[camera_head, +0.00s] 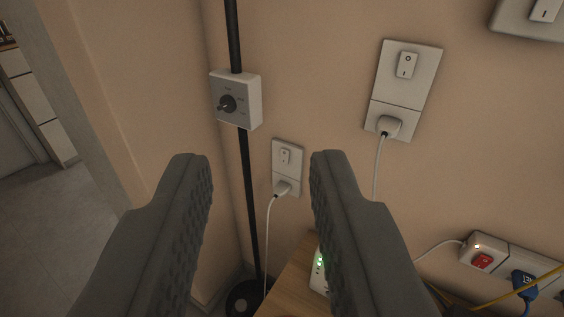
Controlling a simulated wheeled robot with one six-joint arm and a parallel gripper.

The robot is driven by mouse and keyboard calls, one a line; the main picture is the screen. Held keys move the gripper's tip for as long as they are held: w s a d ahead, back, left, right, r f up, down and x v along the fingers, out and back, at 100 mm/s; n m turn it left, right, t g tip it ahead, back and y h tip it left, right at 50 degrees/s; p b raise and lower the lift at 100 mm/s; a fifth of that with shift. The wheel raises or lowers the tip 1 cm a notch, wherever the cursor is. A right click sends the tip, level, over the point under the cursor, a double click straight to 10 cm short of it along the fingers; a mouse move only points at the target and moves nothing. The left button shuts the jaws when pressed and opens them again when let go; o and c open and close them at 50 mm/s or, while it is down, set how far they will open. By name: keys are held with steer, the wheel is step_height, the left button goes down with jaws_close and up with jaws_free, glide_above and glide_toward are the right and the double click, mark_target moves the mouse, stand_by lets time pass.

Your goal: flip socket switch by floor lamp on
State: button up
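My gripper (260,165) is open and empty, its two dark grey fingers wide apart in front of the wall. Between the fingertips, farther back, is a small white wall socket (289,145) with a rocker switch (285,156) and a white plug (283,188) below it. A larger socket plate (397,102) to the right has a rocker (408,65) and a white plug (390,126). A black upright pole (250,190) stands left of the small socket, with a dark round base at the bottom; its top is out of view. The rocker positions are too small to judge surely.
A white box with a dial (238,99) is on the pole's line. A wooden surface (287,284) lies below, with a green-lit white device (319,268). A red-switch socket (482,261) with a blue plug (524,283) is lower right. A doorway opens left.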

steer(key=shift+w+a+f+n+g, duration=0.15)
steer(key=shift+w+f+n+g, duration=0.2)
steer(key=shift+w+f, duration=0.55)
jaws_close()
steer(key=w+d+f+n+g+h, duration=0.1)
steer(key=w+f+n+g+h, duration=0.25)
steer(key=w+f, duration=0.6)
steer(key=w+d+f+n+g+h, duration=0.1)
steer(key=w+f+n+g+h, duration=0.2)
steer(key=w+f, duration=0.7)
steer(key=w+a+f+n+t+h, duration=0.2)
steer(key=w+a+f+n+t, duration=0.1)
steer(key=w+a+f, duration=0.4)
steer(key=shift+w+a+f+n+t+h, duration=0.35)
steer(key=shift+w+f+n, duration=0.2)
steer(key=shift+f, duration=0.8)
